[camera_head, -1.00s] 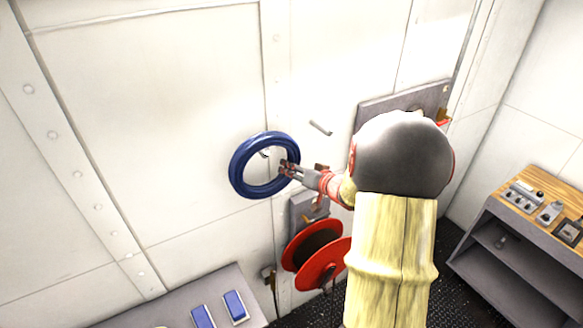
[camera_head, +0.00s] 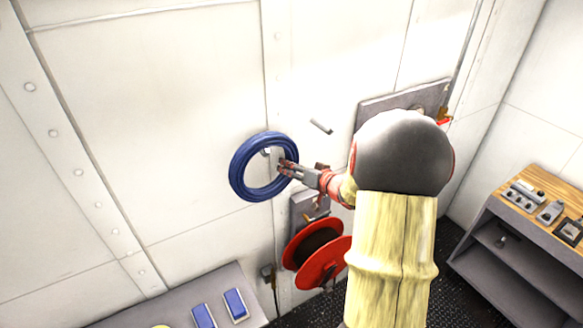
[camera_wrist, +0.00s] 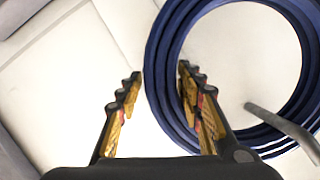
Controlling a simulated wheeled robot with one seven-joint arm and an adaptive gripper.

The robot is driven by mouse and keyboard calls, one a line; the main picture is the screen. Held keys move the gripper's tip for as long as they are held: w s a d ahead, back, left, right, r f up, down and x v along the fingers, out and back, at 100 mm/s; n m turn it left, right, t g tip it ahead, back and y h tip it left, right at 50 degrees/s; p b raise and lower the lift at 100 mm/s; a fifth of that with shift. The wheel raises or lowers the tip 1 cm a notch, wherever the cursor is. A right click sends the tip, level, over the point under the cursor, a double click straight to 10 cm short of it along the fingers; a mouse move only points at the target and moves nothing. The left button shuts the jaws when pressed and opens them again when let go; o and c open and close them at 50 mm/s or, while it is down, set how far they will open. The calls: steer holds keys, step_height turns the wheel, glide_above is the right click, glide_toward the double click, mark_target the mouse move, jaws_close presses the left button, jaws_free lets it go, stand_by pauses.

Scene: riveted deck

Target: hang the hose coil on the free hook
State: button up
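The blue hose coil (camera_head: 240,180) is against the white wall, left of my gripper (camera_head: 284,167). A grey hook (camera_head: 267,151) shows inside the top of the ring, and the coil appears to hang on it. In the wrist view the grey hook (camera_wrist: 282,128) crosses the coil (camera_wrist: 160,60) at lower right. My gripper (camera_wrist: 159,75) is open there, its fingers spread apart. The coil's near side lies between them, closer to the right finger; I cannot tell whether that finger touches it. A second grey hook (camera_head: 321,126) is bare, on the wall at upper right of the coil.
A red hose reel (camera_head: 325,262) is mounted low on the wall beneath my gripper. A grey surface with blue items (camera_head: 235,304) is at the bottom left. A wood-topped cabinet (camera_head: 545,187) with small devices stands at right. The wall left of the coil is clear.

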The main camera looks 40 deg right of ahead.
steer(key=shift+o, duration=0.8)
steer(key=shift+f, duration=0.15)
steer(key=v, duration=1.2)
